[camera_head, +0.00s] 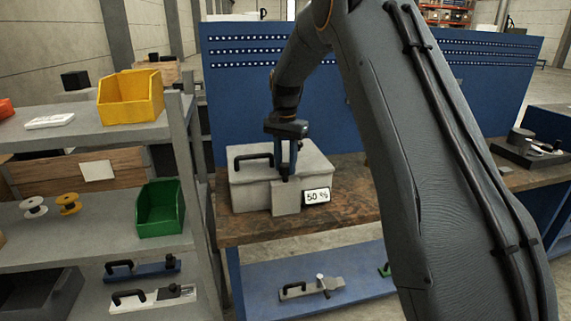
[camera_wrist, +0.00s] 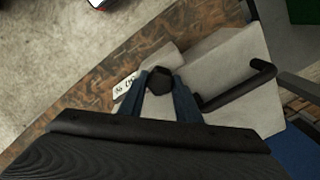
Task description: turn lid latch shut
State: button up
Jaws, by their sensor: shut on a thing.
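A grey box (camera_head: 312,165) with a closed-looking lid and a black handle (camera_head: 250,160) stands on the wooden bench. My gripper (camera_head: 285,170) points down at the front of the box. Its blue fingers are shut on a dark latch knob (camera_wrist: 160,81), one finger on each side in the wrist view. The knob sits above a grey block (camera_head: 286,198) at the box front.
A blue pegboard (camera_head: 235,85) rises behind. A shelf at left holds a yellow bin (camera_head: 130,97) and a green bin (camera_head: 160,208). A lower blue shelf (camera_head: 255,290) holds a handled tool.

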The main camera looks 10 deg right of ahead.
jog(key=n, duration=0.8)
jog(key=shift+n, duration=0.3)
jog(key=n, duration=0.4)
jog(key=shift+n, duration=0.3)
jog(key=n, duration=0.4)
jog(key=shift+r, duration=0.1)
jog(key=shift+n, duration=0.3)
jog(key=o, duration=1.1)
jog(key=shift+c, duration=0.2)
